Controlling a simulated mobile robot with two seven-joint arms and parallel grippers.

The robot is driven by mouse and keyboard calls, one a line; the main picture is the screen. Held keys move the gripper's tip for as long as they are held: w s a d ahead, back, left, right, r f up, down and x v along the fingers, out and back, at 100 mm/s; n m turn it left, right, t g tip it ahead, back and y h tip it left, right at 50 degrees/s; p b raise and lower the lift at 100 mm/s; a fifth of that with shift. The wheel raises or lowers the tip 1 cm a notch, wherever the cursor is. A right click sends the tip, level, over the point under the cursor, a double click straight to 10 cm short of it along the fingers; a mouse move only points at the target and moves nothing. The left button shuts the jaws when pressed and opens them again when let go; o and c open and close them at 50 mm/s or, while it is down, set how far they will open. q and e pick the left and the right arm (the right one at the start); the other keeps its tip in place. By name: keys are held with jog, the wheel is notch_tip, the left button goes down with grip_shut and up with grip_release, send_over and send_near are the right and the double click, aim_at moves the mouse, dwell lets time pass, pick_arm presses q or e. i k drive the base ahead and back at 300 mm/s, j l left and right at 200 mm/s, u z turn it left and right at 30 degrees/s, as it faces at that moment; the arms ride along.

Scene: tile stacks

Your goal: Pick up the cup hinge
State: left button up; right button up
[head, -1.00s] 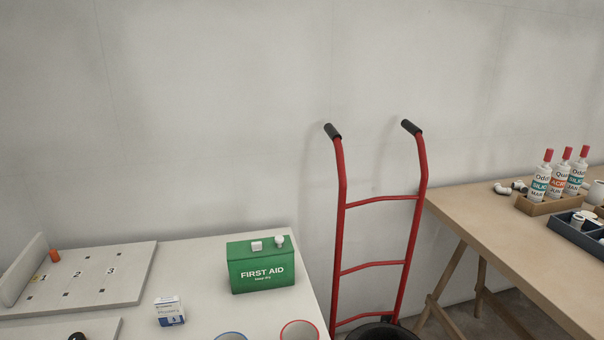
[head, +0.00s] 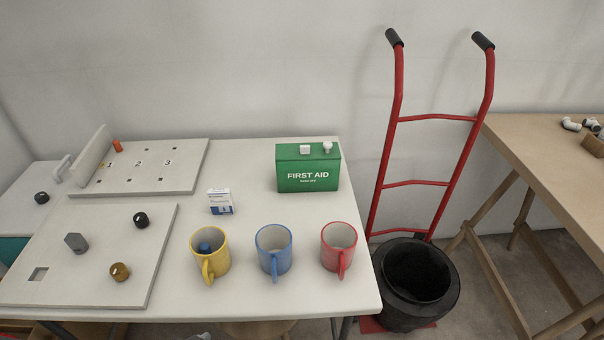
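I cannot make out a cup hinge for certain in the head view. Neither of my grippers is in view. On the white table (head: 300,300) stand a yellow mug (head: 222,262) with a blue object (head: 205,247) inside, a blue mug (head: 262,262) and a red-rimmed mug (head: 327,262). The blue mug's and red mug's insides look empty from here. A small white and blue box (head: 219,203) stands behind the yellow mug. A green first aid box (head: 307,176) stands at the back, with two small white items on top.
A board with knobs (head: 100,275) and a numbered board (head: 185,182) with an orange peg (head: 117,146) fill the table's left. A red hand truck (head: 397,95) and black bucket (head: 450,292) stand right of it. A wooden table (head: 540,150) stands farther right.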

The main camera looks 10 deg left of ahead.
aim_at(77, 242)
jog(key=k+j+u, duration=0.15)
jog(key=u, duration=0.35)
jog(key=k+j+u, duration=0.15)
jog(key=u, duration=0.3)
jog(key=k+j+u, duration=0.1)
jog(key=j+u, duration=0.15)
jog(key=u, duration=0.25)
jog(key=i+j+z, duration=0.15)
jog(key=z, duration=0.2)
jog(key=i+j+z, duration=0.2)
jog(key=z, duration=0.2)
jog(key=i+j+z, duration=0.35)
jog(key=k+l, duration=0.05)
jog(key=k, duration=0.05)
